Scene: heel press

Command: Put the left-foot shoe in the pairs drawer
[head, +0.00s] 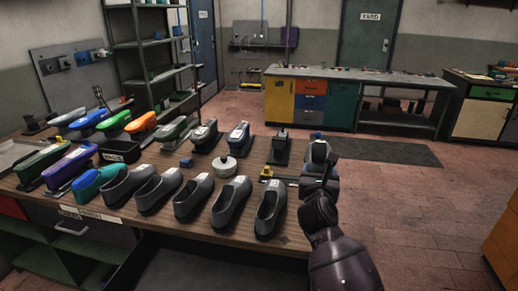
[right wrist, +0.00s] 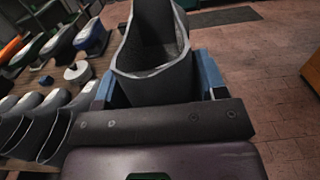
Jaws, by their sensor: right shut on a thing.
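My right gripper (head: 319,155) is at the right end of the workbench, raised in front of it. In the right wrist view its blue fingers are shut on a dark grey shoe (right wrist: 152,72) with a pale rim around its opening. The arm hides most of that shoe in the head view. Several similar grey shoes (head: 232,203) stand in a row along the bench's front edge. Below the bench top at the left is a grey drawer front (head: 72,231) with a handle; the label above it is too small to read. My left gripper is not in view.
A white round piece (head: 225,168) and a dark press-like device (head: 281,152) stand mid-bench. The tiled floor (head: 410,210) to the right is open.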

